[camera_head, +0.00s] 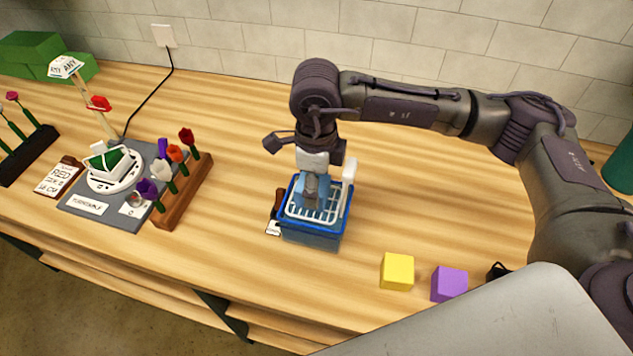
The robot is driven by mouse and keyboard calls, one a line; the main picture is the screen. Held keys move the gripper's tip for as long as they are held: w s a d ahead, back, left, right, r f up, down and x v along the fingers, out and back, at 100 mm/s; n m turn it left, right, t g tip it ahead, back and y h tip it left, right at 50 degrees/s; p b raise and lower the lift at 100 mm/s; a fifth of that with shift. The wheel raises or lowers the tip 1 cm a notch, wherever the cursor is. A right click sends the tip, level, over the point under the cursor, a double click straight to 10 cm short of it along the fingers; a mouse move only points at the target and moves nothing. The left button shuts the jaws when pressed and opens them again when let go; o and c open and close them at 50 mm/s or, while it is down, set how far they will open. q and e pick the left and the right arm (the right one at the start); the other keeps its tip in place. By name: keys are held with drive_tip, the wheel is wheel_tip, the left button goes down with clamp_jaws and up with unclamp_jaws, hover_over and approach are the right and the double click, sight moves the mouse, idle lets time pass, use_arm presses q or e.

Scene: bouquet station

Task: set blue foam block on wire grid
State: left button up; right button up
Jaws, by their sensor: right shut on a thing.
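The white wire grid (298,213) lies across the top of a blue, see-through bin (313,238) at the middle of the bench. My right gripper (311,182) points straight down over the grid and is shut on the blue foam block (313,201). The block is largely hidden by the fingers, and it sits at or just above the grid; I cannot tell whether it touches. My left gripper is not in view.
A yellow block (397,271) and a purple block (449,284) stand at the front right. A turntable (113,184) and a wooden rack (186,196) of flowers stand on the left. The bench between rack and bin is mostly clear.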

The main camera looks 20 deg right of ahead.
drive_tip(key=shift+f+b, duration=0.1)
drive_tip(key=shift+b, duration=0.4)
idle(0.5)
idle(0.3)
drive_tip(key=o, duration=0.8)
drive_tip(key=shift+o, duration=0.4)
drive_tip(key=shift+o, duration=0.8)
drive_tip(key=shift+r+p, duration=1.4)
drive_tip(key=shift+r, duration=2.15)
